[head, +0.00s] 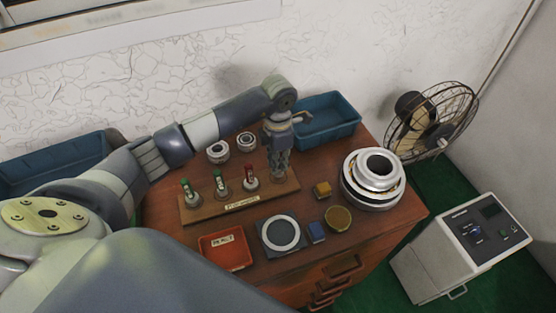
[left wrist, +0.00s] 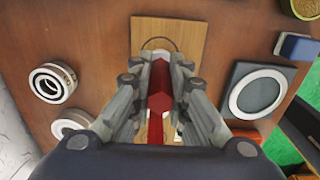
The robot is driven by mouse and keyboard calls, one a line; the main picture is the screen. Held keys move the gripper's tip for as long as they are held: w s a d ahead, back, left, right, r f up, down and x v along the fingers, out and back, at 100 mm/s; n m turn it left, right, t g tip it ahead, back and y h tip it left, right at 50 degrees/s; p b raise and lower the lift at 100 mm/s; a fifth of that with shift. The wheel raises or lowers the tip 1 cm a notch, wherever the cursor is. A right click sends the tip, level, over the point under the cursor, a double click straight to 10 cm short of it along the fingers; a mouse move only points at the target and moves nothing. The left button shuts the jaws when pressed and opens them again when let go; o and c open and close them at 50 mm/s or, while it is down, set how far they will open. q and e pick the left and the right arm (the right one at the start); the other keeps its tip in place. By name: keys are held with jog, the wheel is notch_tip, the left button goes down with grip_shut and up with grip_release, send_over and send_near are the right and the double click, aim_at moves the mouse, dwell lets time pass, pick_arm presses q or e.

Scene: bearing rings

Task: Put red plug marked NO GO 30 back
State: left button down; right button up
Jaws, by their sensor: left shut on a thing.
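My left gripper (head: 280,172) is at the right end of the wooden plug stand (head: 228,206), fingers pointing down. In the left wrist view, its fingers (left wrist: 160,80) are closed around a red plug (left wrist: 158,92). Beyond it, the bare end of the stand (left wrist: 170,30) shows a round outline, partly hidden by the plug and fingers. I cannot tell whether the plug touches the stand. Its marking is not readable. Three other plugs with red and green handles stand in the stand: left (head: 186,190), middle (head: 220,182) and right (head: 250,178). My right gripper is not in view.
Two bearing rings (head: 218,151) stand behind the stand. Large stacked rings (head: 372,180) and a blue bin (head: 328,119) are farther right.

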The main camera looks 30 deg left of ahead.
pick_arm(q)
jog(key=shift+f, duration=0.6)
jog(key=shift+f, duration=0.1)
jog(key=shift+f, duration=0.2)
jog(key=c, duration=1.5)
grip_release()
jog(key=shift+r, duration=0.1)
jog(key=shift+c, duration=0.2)
